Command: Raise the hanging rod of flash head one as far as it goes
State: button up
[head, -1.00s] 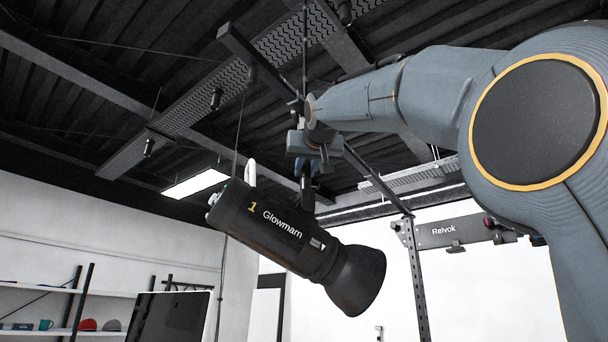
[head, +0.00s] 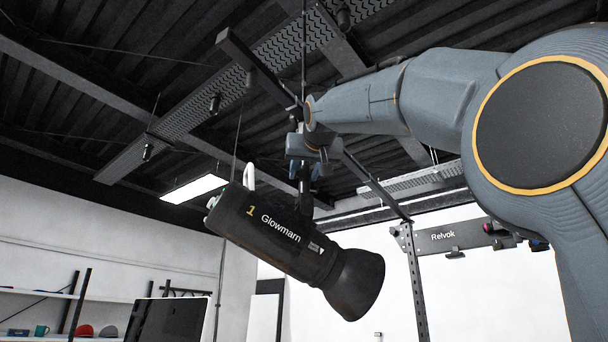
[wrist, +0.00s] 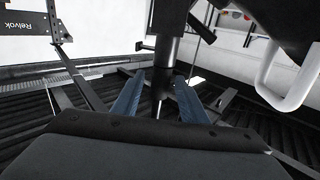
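Flash head one (head: 290,240) is a black cylinder marked "1 Glowmarn", tilted with its wide end down to the right. A white handle (head: 249,177) is at its upper left; it also shows in the wrist view (wrist: 290,80). A dark hanging rod (head: 305,193) rises from the flash head to my gripper (head: 308,170); its thinner upper part is partly hidden by my wrist. In the wrist view, my gripper's blue fingers (wrist: 160,78) stand apart on either side of the dark rod (wrist: 165,48). Gaps show beside the rod, so my gripper is open around it.
Ceiling beams and a perforated tray (head: 200,100) run above. A dark rail (head: 375,188) runs behind my wrist to a perforated post (head: 418,290). A "Relvok" unit (head: 450,236) hangs at the right. Shelves (head: 40,292) and a dark panel (head: 165,320) are low at the left.

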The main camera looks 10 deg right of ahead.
jog(key=s+b, duration=0.3)
jog(key=s, duration=0.4)
jog(key=shift+a, duration=0.15)
jog(key=shift+s, duration=0.1)
